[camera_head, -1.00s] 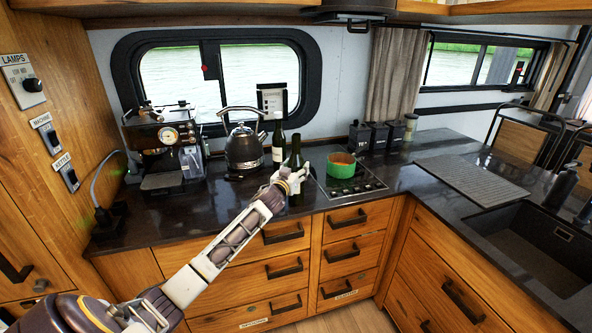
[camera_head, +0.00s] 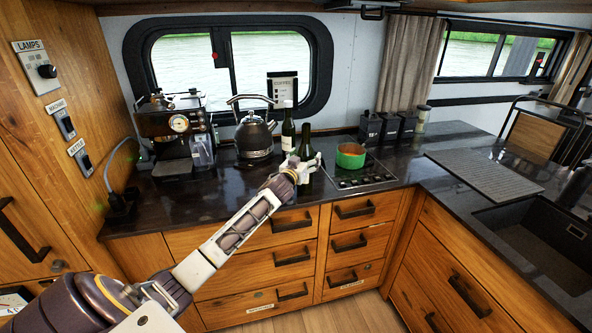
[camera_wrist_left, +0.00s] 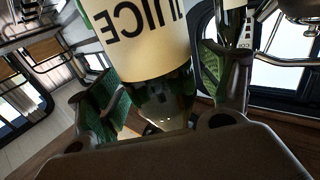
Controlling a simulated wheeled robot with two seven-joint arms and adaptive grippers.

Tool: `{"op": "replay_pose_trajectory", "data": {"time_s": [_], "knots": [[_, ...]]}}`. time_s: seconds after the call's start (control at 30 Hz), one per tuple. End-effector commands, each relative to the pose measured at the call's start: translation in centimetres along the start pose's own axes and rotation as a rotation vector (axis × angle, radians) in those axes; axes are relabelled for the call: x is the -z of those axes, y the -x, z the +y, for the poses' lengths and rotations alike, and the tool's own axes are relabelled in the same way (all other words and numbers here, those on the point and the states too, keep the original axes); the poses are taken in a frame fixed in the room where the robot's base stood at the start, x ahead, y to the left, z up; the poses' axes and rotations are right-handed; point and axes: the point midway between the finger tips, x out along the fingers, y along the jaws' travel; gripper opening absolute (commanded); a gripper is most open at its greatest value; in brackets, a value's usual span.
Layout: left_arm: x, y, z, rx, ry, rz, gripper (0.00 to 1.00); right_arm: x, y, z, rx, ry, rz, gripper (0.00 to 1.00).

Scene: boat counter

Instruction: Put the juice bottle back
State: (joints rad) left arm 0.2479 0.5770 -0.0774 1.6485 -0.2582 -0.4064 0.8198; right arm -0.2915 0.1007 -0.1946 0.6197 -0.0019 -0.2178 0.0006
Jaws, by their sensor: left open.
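A dark green bottle (camera_head: 306,145) stands upright on the counter, left of the hob. My left gripper (camera_head: 304,170) is at its lower part, with the arm reaching in from lower left. In the left wrist view the juice bottle (camera_wrist_left: 140,40) shows a cream label reading JUICE, upside down. It lies between the spread green-padded fingers of my left gripper (camera_wrist_left: 162,100), which is open around it. Whether a pad touches the glass cannot be told. A second bottle (camera_head: 287,132) with a pale label stands just behind, to the left. My right gripper is out of view.
A kettle (camera_head: 254,138) and a coffee machine (camera_head: 177,130) stand to the left. A green pot (camera_head: 350,156) sits on the hob (camera_head: 362,178) to the right. Dark canisters (camera_head: 388,127) stand at the back. The counter (camera_head: 235,192) front is clear.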

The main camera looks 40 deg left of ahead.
Motion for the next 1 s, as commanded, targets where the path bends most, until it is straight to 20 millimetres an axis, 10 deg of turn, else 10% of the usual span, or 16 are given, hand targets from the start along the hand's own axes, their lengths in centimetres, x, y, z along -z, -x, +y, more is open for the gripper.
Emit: {"op": "replay_pose_trajectory", "data": {"time_s": [1.0], "knots": [[-0.2, 7.8, 0.1, -0.001, 0.001, -0.002, 0.8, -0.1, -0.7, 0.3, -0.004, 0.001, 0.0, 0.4]]}}
